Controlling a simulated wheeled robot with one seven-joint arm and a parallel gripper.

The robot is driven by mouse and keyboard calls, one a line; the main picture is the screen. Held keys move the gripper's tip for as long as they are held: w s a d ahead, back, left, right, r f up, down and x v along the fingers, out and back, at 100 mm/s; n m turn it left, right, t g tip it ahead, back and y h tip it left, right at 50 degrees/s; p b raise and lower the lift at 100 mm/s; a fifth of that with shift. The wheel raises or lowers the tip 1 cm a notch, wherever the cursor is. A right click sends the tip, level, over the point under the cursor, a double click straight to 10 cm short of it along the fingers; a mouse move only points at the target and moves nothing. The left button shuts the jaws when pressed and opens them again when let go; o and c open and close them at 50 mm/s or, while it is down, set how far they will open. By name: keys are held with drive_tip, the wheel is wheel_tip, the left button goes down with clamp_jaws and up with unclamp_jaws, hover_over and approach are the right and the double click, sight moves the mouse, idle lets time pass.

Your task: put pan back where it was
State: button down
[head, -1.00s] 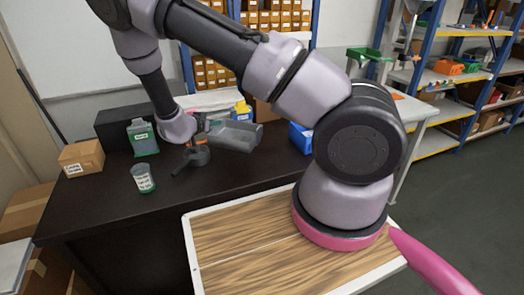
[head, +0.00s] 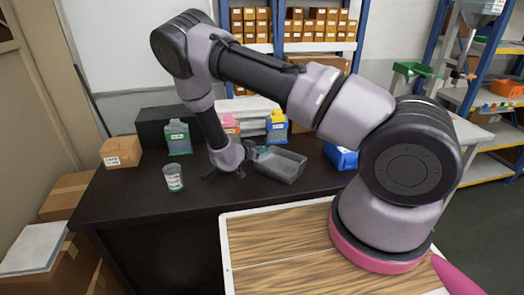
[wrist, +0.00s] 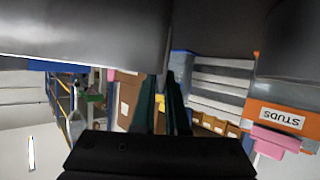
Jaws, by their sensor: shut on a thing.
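The pan (head: 280,166) is a grey, rectangular, shallow vessel at the right part of the dark counter in the head view. My gripper (head: 248,160) is at the pan's left side, shut on it. The lower end of my arm partly hides the grip. In the wrist view, my two dark fingers (wrist: 166,95) are close together and reach up to a large grey surface (wrist: 80,30), which looks like the pan very close up. I cannot tell whether the pan touches the counter.
A blue bin (head: 341,157) is right of the pan. The counter's front (head: 130,198) is bare. A wood-topped table (head: 285,245) is nearer.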

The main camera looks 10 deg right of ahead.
drive_tip(key=c, duration=0.9)
unclamp_jaws()
drive_tip(key=shift+f, duration=0.1)
drive_tip(key=shift+c, duration=0.2)
